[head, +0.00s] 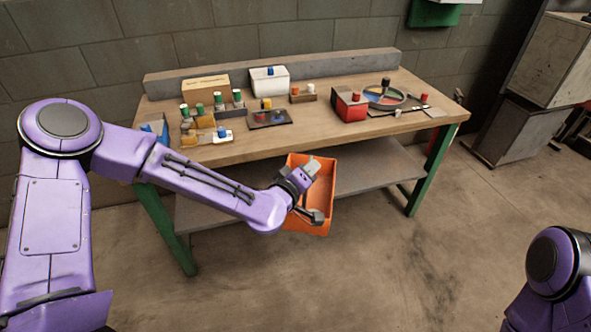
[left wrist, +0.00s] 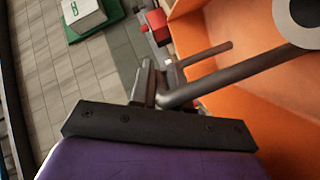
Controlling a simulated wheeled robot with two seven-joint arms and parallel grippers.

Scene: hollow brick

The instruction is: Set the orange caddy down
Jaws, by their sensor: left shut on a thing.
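The orange caddy (head: 322,192) is in the air in front of the table's front edge, with its open side facing me and tilted. My left gripper (head: 308,190) is at the caddy and partly covers it. In the left wrist view the caddy's orange walls (left wrist: 270,110) fill the right side. There my left gripper (left wrist: 155,88) is shut on a dark grey bar (left wrist: 225,75) of the caddy. My right gripper is out of view; only part of my right arm shows at the lower right.
The wooden table (head: 270,145) carries green-capped bottles (head: 201,109), a white box (head: 269,80), a red box (head: 349,107) and a round divided tray (head: 385,95). Its front middle is bare. A grey lower shelf (head: 365,178) lies behind the caddy. The floor in front is clear.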

